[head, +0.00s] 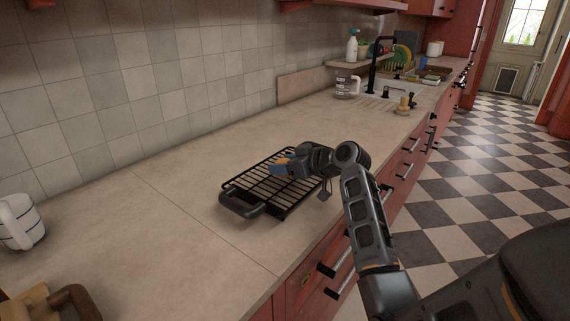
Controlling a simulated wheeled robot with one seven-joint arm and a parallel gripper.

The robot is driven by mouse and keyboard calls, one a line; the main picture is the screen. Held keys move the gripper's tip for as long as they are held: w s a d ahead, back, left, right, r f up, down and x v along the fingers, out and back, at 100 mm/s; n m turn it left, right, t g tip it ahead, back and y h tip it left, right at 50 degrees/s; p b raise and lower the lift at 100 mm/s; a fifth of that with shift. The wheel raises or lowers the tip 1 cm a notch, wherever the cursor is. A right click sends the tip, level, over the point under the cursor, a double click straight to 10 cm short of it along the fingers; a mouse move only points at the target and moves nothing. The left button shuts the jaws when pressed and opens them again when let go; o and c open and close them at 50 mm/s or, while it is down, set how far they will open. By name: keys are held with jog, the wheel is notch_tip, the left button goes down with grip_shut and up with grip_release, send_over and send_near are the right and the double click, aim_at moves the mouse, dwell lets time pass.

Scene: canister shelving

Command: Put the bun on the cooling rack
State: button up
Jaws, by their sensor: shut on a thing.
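The cooling rack (255,188), a black wire grid with a dark handle at its near end, lies flat on the beige counter. My gripper (279,168) is over the rack's far part, shut on the bun (284,160). Only a small orange-brown piece of the bun shows; the blue-grey fingers hide the rest. I cannot tell whether the bun touches the rack.
A white striped mug (20,222) stands at the left edge. A tan thing with a brown handle (75,302) is at the lower left. A labelled jar (346,84) stands by the sink. The counter (150,215) left of the rack is clear.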

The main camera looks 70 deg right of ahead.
jog(key=shift+f, duration=0.1)
jog(key=o, duration=1.1)
jog(key=shift+c, duration=0.2)
jog(key=b+v, duration=0.1)
jog(key=v, duration=1.1)
